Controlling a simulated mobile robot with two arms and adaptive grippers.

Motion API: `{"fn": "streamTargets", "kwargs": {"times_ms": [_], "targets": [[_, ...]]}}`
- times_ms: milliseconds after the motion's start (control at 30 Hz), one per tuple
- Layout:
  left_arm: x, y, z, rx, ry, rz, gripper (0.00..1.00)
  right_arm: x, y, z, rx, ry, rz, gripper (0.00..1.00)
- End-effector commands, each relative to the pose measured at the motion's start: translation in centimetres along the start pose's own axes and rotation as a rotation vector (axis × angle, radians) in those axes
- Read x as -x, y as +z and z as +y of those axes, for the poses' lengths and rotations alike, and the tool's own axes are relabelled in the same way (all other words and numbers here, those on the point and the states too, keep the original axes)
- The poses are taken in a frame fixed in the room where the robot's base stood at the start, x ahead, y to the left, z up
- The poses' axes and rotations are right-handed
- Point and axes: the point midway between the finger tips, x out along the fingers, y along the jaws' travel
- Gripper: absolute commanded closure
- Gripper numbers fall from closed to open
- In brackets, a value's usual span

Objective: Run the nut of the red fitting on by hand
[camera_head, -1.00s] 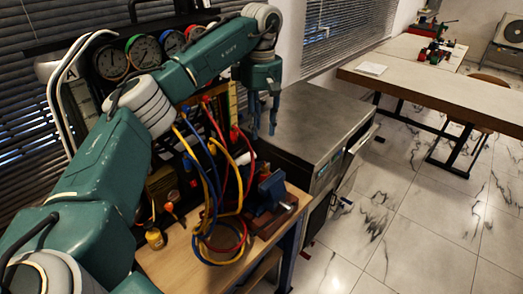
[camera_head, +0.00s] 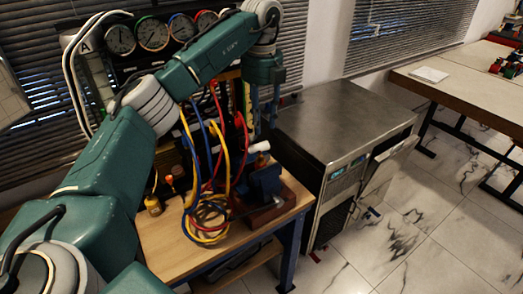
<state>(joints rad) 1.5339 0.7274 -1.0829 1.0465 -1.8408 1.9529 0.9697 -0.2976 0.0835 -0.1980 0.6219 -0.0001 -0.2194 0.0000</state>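My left gripper (camera_head: 264,116) hangs fingers-down at the right end of the gauge rig, above and behind the blue vise. Its two fingers look apart, with nothing visible between them. A red hose (camera_head: 241,150) loops down the front of the rig, and a small red part (camera_head: 239,119) shows at its upper end, just left of the gripper. I cannot make out a nut at this size. My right gripper is not in view.
Blue and yellow hoses (camera_head: 207,215) coil on the wooden bench (camera_head: 165,250). A blue vise (camera_head: 266,180) stands right of them, with a white cylinder (camera_head: 259,147) above it. Gauges (camera_head: 153,34) line the back. A steel-topped cabinet (camera_head: 335,118) stands to the right.

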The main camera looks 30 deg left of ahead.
Motion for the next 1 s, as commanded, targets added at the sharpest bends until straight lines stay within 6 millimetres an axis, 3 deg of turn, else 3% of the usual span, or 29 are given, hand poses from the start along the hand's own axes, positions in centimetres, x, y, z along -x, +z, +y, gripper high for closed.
{"fn": "streamTargets", "kwargs": {"times_ms": [300, 600, 1000], "targets": [[-5.0, -0.1, 0.2, 0.002, 0.004, 0.003, 0.68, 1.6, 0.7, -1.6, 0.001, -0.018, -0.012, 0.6], [-9.5, -0.1, 0.1, 0.001, 0.002, 0.002, 0.68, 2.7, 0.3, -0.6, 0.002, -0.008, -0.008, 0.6], [-10.5, 0.0, 0.1, 0.0, 0.0, 0.0, 0.68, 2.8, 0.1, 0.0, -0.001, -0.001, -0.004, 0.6]]}}
